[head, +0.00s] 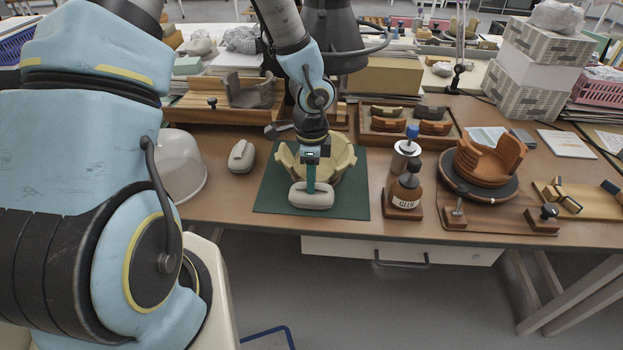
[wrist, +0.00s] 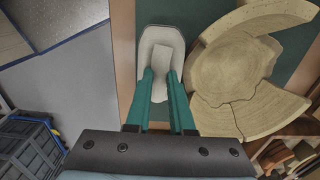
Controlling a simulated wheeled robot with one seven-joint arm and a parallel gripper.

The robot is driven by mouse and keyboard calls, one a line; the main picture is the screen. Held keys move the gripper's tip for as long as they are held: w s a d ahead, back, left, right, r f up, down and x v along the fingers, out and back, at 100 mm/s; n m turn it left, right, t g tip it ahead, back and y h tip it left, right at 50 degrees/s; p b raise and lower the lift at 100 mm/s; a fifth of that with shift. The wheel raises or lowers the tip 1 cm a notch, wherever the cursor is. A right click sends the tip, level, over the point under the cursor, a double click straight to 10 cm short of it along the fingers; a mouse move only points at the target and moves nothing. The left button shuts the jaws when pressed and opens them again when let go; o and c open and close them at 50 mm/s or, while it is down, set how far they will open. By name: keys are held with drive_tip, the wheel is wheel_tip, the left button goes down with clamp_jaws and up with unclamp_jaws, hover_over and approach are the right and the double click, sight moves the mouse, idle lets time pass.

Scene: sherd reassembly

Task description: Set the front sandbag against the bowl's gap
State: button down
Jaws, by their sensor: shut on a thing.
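The pale bowl (head: 342,152) stands on a dark green mat (head: 268,195), its thick wall in pieces around a round base. In the wrist view the bowl (wrist: 232,68) has an opening in its wall on the side facing the front sandbag. That sandbag (head: 311,199), off-white with a raised grip ridge, is at the mat's front edge, just in front of the bowl. My gripper (head: 311,188) points down, with its green fingers shut on the ridge of the sandbag (wrist: 150,45). I cannot tell whether the sandbag touches the bowl or the mat.
A second sandbag (head: 241,157) lies left of the mat, beside a clear dome (head: 180,165). A glue bottle (head: 404,193) and a blue-topped jar (head: 405,155) stand close on the right. An orange bowl (head: 487,160) sits on a turntable further right. The table's front edge is near.

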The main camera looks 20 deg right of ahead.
drive_tip(key=shift+f, duration=0.2)
idle(0.4)
drive_tip(key=c, duration=0.7)
unclamp_jaws()
wheel_tip(320, 180, up, 11)
drive_tip(key=a+r+n, duration=0.3)
drive_tip(key=a+n, duration=0.8)
drive_tip(key=a, duration=0.1)
drive_tip(key=w+a+r+n+t, duration=0.1)
drive_tip(key=a+r+n, duration=0.3)
drive_tip(key=a+n, duration=0.7)
drive_tip(key=shift+a+r+t+p, duration=0.15)
drive_tip(key=shift+a+t+p, duration=0.2)
drive_tip(key=shift+a, duration=0.75)
